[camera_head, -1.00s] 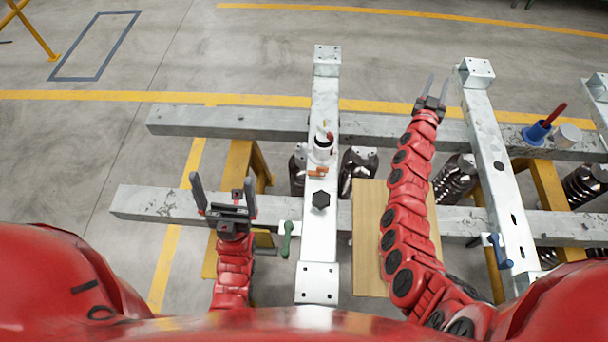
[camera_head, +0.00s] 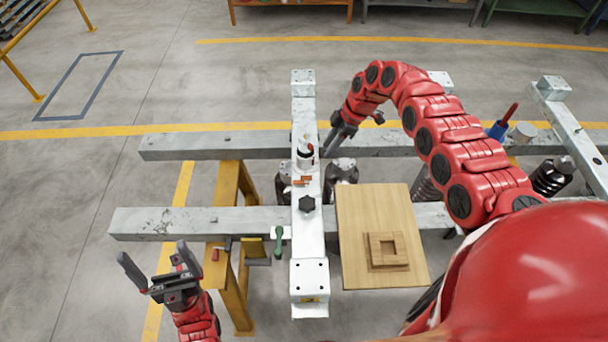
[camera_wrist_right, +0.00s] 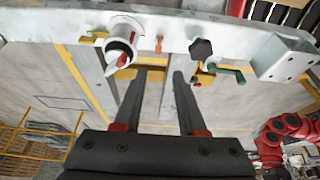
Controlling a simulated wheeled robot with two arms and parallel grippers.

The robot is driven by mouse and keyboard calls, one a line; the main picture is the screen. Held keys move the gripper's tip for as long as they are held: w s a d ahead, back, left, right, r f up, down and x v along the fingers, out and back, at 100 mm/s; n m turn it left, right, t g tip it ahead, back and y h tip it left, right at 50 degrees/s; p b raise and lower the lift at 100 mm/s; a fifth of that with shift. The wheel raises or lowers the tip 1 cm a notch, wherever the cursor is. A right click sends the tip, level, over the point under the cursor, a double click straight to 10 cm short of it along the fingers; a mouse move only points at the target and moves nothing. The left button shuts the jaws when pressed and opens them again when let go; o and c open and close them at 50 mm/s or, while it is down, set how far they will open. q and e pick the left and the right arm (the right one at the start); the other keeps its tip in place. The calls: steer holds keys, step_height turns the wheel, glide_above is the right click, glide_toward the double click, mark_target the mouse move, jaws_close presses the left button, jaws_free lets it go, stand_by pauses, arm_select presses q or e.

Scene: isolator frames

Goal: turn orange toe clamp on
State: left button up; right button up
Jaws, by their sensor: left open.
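The small orange toe clamp (camera_head: 303,181) sits on the upright white beam (camera_head: 309,239), between a white cylinder with a dark band (camera_head: 305,155) and a black knob (camera_head: 307,204). In the right wrist view, the orange clamp (camera_wrist_right: 158,44) shows on the beam's face, just beyond the fingertips. My right gripper (camera_head: 332,147) is to the right of the beam, near the white cylinder. In its wrist view, its two fingers (camera_wrist_right: 159,75) are apart with nothing between them. My left gripper (camera_head: 153,251) is open and empty at lower left, clear of the beam.
A green-handled clamp (camera_head: 279,240) is at the beam's left side. A wooden board with a square block (camera_head: 358,210) lies to the right. Grey cross rails (camera_head: 180,222) run left and right. A blue cup with a red handle (camera_head: 499,128) stands farther right.

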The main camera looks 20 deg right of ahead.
steer(key=p, duration=0.2)
glide_above(307, 176)
steer(key=d, duration=0.2)
step_height(307, 176, down, 9)
steer(key=x, duration=0.2)
steer(key=b+x, duration=0.1)
steer(key=x, duration=0.2)
steer(key=shift+s+d+f+b, duration=0.1)
steer(key=shift+s+f+b, duration=0.2)
steer(key=shift+f, duration=0.1)
jaws_close()
